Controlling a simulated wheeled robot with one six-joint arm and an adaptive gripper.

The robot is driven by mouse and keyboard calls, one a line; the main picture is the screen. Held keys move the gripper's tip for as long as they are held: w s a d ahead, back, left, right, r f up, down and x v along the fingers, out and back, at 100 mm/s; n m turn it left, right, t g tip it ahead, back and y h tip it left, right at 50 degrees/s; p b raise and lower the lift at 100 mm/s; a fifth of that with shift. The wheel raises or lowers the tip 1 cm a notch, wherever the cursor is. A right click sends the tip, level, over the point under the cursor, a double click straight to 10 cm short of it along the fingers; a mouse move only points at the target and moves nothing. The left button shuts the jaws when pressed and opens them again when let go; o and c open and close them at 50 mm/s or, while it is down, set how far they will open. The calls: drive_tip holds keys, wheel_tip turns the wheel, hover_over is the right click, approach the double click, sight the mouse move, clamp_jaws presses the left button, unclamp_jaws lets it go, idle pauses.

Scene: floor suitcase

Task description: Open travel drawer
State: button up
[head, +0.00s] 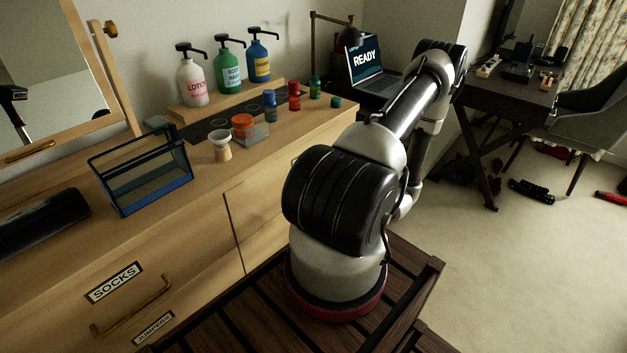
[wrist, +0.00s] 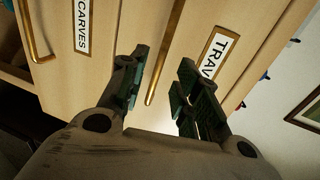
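In the wrist view, the travel drawer (wrist: 190,28) is a pale wooden front with a white label (wrist: 217,52), partly hidden by a finger; the letters TRAV show. Left of the label runs a brass bar handle (wrist: 163,55), close to upright in the picture. My gripper (wrist: 163,85) is open, its two dark fingers standing on either side of the handle's lower part. Nothing is clearly pinched, and I cannot tell how deep the handle sits between them. The drawer looks shut. In the head view my arm hides the gripper and this drawer.
Left of it in the wrist view are a SCARVES label (wrist: 83,25) and another brass handle (wrist: 33,35). In the head view, the dresser top (head: 165,222) bears a blue mesh basket (head: 140,170), pump bottles and small jars. Carpet (head: 490,260) is open at right.

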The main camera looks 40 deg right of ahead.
drive_tip(key=x, duration=0.6)
drive_tip(key=shift+w, duration=0.15)
clamp_jaws()
